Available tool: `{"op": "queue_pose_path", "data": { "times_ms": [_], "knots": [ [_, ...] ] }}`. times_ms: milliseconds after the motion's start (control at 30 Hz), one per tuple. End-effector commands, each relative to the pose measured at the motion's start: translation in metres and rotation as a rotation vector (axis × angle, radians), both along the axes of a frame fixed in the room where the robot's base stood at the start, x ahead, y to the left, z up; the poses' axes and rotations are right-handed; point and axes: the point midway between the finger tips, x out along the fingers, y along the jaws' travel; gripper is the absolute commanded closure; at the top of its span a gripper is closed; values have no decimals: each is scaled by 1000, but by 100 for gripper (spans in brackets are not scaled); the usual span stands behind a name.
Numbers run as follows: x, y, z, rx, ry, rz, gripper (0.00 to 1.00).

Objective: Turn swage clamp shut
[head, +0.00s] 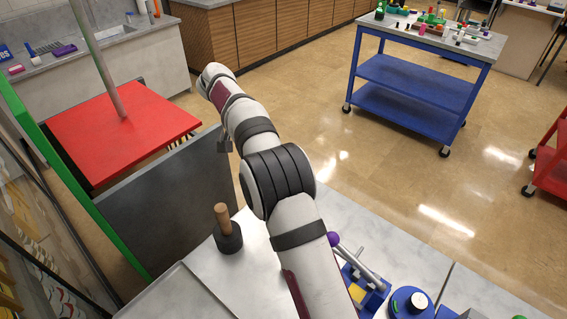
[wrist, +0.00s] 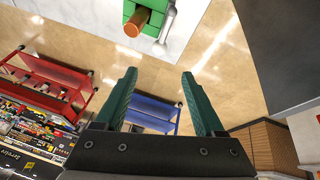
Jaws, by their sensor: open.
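A blue fixture (head: 372,292) on the pale worktop has a grey lever with a purple ball knob (head: 333,239); I cannot tell whether it is the swage clamp. Part of it is hidden behind my arm in the head view. In the wrist view my gripper (wrist: 159,73) has two green fingers spread apart, with nothing between them but floor and a distant blue cart. At the top of the wrist view a green block (wrist: 134,22) with an orange-brown cylinder (wrist: 136,23) sits on a white surface, beyond the fingertips and apart from them.
A wooden-handled tool with a dark base (head: 228,236) stands on the worktop left of my arm. A blue round part with a white knob (head: 411,304) is at the front right. A grey metal tool (wrist: 165,32) lies beside the green block. A red table (head: 120,130) stands at left.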

Motion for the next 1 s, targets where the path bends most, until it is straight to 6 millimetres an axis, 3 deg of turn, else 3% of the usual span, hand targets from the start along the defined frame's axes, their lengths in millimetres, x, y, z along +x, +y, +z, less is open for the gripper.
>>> {"op": "queue_pose_path", "data": {
  "times_ms": [300, 433, 600, 867, 900, 1000],
  "knots": [
    [19, -34, -86, 3, 7, -1, 29],
    [25, -44, -111, 3, 4, -1, 29],
    [29, -50, -126, 3, 3, 2, 29],
    [30, -51, -128, 4, 1, 1, 29],
    [30, -51, -128, 4, 1, 1, 31],
    [30, -51, -127, 4, 2, 1, 49]
  ]
}}
